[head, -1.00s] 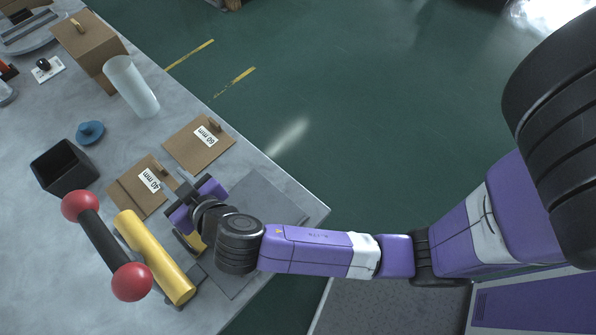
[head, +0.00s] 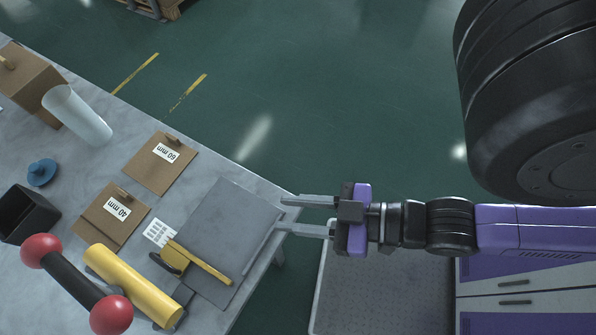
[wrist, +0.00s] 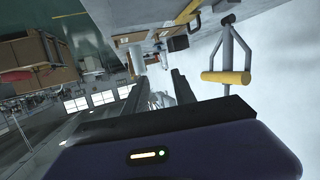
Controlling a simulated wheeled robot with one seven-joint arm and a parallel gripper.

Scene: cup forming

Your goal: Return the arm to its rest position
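My gripper (head: 306,216) is at the table's right edge in the head view, its two grey fingers spread apart and pointing left. Nothing is between the fingers. The fingertips appear over or just past the corner of a grey plate (head: 225,235) on the table; their height above it is hard to tell. In the wrist view the gripper's fingers (wrist: 160,92) also stand apart, with no held object visible between them.
The grey table (head: 150,235) holds two labelled brown boards (head: 160,177) (head: 105,228), a yellow-handled tool (head: 190,262), a yellow cylinder (head: 135,287), a red-ended black bar (head: 75,275), a black box (head: 25,215), a blue lid (head: 42,172) and a pale cylinder (head: 80,118). Green floor (head: 330,90) is clear.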

